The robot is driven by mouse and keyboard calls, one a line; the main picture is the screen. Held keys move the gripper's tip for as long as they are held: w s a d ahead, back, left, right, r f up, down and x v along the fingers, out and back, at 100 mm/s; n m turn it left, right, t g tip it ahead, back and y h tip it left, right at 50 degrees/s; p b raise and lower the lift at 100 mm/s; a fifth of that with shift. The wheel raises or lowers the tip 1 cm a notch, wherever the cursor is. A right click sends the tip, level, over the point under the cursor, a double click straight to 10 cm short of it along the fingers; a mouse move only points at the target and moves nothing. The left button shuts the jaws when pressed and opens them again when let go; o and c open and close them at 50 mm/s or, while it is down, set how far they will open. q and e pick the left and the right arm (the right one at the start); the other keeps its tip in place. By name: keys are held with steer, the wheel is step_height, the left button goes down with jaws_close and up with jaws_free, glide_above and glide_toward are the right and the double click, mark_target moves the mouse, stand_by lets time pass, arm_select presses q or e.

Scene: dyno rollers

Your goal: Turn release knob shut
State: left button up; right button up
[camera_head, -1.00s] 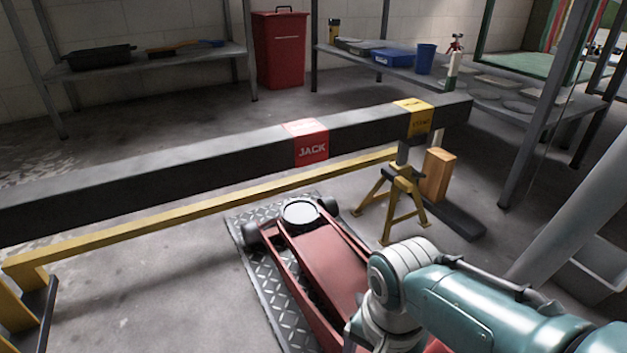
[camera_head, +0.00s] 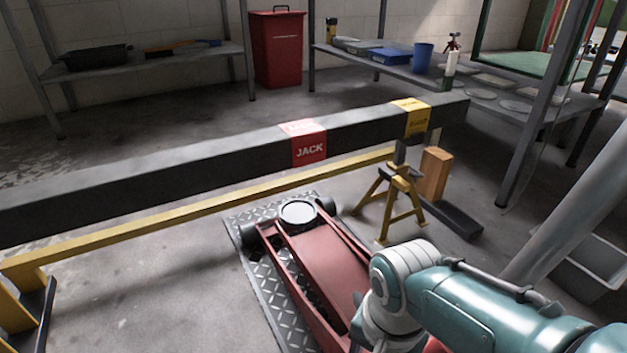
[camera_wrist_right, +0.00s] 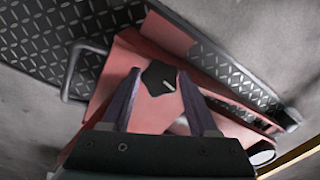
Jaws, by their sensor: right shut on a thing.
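The red floor jack (camera_head: 322,262) stands on a diamond-plate mat (camera_head: 262,270) in the head view, its round saddle (camera_head: 298,213) towards the beam. In the right wrist view, the release knob (camera_wrist_right: 158,78) is dark and many-sided, with a pale pointer mark towards the right. My right gripper (camera_wrist_right: 160,73) has one finger on each side of the knob and is shut on it. In the head view my right arm covers the rear of the jack, and the knob and gripper are hidden there. My left gripper is in neither view.
A dark beam with a red JACK label (camera_head: 309,150) and a yellow label (camera_head: 411,118) crosses above the jack's front. A yellow jack stand (camera_head: 400,190) and a wooden block (camera_head: 434,174) stand right of the jack. A metal handle (camera_wrist_right: 78,72) shows beside the knob.

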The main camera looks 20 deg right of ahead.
steer(key=m+p, duration=0.1)
steer(key=m+t+y+p, duration=0.1)
steer(key=shift+s+r+m+t, duration=0.15)
steer(key=shift+s+m+t, duration=0.05)
steer(key=shift+m+t, duration=0.1)
steer(key=shift+m+t+y+p, duration=0.3)
steer(key=shift+m+t+p, duration=0.5)
steer(key=shift+m, duration=0.4)
steer(key=shift+d+f, duration=0.1)
steer(key=shift+f, duration=0.1)
steer(key=o, duration=1.3)
steer(key=shift+o, duration=0.2)
